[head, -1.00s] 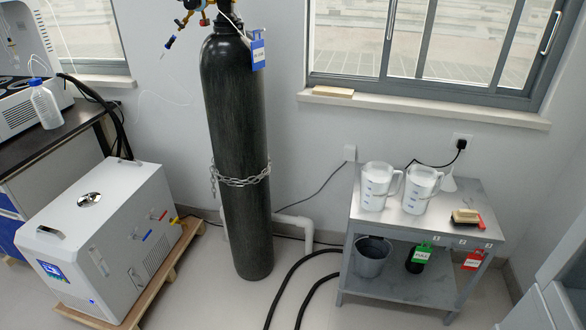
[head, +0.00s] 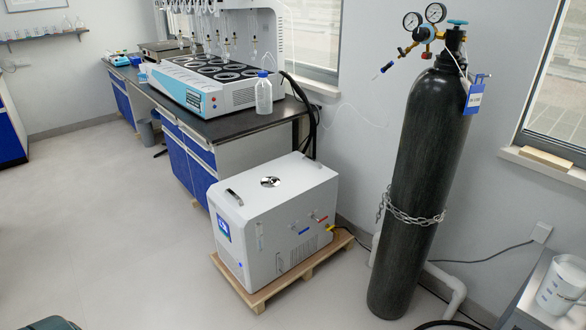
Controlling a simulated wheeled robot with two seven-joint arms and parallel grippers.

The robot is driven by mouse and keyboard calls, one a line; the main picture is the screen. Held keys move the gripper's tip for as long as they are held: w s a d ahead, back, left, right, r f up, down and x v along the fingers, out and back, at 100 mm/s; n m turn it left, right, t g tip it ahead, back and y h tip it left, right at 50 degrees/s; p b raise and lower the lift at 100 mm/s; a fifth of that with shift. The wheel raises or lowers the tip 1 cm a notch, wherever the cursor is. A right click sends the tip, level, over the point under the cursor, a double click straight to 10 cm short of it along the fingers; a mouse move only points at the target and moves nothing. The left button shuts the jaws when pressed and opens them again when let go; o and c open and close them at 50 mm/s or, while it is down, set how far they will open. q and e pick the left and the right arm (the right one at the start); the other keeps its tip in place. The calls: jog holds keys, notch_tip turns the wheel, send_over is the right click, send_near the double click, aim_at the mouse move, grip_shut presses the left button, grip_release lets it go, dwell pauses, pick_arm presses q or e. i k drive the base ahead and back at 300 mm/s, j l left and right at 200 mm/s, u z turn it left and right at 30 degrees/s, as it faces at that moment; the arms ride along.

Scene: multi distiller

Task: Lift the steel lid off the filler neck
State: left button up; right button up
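A white box-shaped chiller unit (head: 285,215) stands on a wooden pallet (head: 262,298) in the middle of the head view. On its top is a round shiny steel lid (head: 270,182), which looks seated flat; the filler neck under it is hidden. A dark handle lies on the top to the left of the lid. Neither of my grippers is in view.
A tall black gas cylinder (head: 420,185), chained to the wall, stands right of the chiller. Behind is a dark-topped bench (head: 228,126) with a distiller (head: 200,84) and a plastic bottle (head: 263,93). Open floor (head: 120,240) lies to the left.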

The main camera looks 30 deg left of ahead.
aim_at(269, 181)
jog(key=u, duration=1.2)
jog(key=i+j, duration=0.2)
jog(key=i, duration=0.25)
jog(key=i+j+u, duration=0.1)
jog(key=i+j, duration=0.15)
jog(key=i, duration=0.25)
jog(key=i+j, duration=0.2)
jog(key=i, duration=0.3)
jog(key=i+j, duration=0.15)
jog(key=i, duration=0.3)
jog(key=i+j+u, duration=0.1)
jog(key=i, duration=0.4)
jog(key=j, duration=0.1)
